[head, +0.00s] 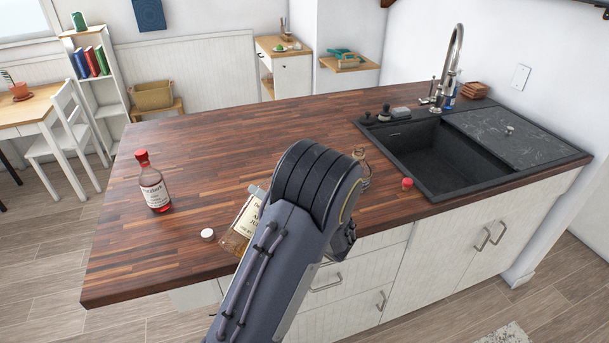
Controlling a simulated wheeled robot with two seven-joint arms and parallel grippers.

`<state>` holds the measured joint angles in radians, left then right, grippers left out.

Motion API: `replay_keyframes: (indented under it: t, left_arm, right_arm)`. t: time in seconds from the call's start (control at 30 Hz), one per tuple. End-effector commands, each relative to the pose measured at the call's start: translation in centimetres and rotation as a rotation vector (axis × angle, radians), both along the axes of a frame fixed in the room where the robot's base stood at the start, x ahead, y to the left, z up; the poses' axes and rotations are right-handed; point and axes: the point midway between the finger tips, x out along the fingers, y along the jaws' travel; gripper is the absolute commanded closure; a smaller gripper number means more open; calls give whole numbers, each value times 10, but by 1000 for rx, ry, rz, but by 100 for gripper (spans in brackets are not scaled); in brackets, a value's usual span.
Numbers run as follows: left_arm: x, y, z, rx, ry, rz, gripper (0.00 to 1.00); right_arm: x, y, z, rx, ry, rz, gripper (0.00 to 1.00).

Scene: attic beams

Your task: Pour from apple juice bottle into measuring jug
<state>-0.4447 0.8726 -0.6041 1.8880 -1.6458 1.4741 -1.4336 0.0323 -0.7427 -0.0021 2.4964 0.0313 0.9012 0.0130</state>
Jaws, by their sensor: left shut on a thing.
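The apple juice bottle (238,236) shows just left of my left arm. It is a clear bottle with amber content and a pale label, leaning with its neck up and to the right. My arm covers its right side. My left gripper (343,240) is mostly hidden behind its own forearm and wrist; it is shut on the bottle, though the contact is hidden. I cannot make out the measuring jug for certain; a small clear and brownish thing (361,156) peeks out beside my wrist. My right gripper is not in view.
A red-capped bottle (153,183) stands at the left of the wooden counter (220,145). A white cap (207,234) and a small red object (407,183) lie near the front edge. A dark sink (440,155) with a tap is at right. The counter's back middle is clear.

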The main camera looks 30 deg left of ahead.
Motion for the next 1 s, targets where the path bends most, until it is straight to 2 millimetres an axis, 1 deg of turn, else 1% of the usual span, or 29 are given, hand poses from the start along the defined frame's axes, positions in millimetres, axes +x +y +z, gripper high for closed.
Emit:
replay_keyframes:
  t: [0.03,0.2,0.3,0.43,0.47,0.5,0.6,0.67,0.8,0.93,1.0]
  left_arm:
    - [-2,1,-5,8,30,1,100]
    - [-8,2,-17,29,139,0,100]
    - [-11,2,-8,40,202,1,100]
    - [-15,3,-6,54,285,1,100]
    - [-14,3,1,59,304,1,100]
    - [-11,2,10,64,330,0,100]
    - [-7,1,19,74,388,0,100]
    - [-5,1,23,81,424,1,100]
    - [-5,1,18,90,477,1,100]
    - [-5,1,18,95,512,1,100]
    - [-5,1,17,97,525,1,100]
  right_arm:
    - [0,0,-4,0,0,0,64]
    - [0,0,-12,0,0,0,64]
    - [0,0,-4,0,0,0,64]
    - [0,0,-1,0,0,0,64]
    - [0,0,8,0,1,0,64]
    - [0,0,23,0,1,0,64]
    - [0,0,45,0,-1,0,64]
    - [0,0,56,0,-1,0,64]
    - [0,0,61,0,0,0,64]
    - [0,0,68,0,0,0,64]
    - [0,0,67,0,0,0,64]
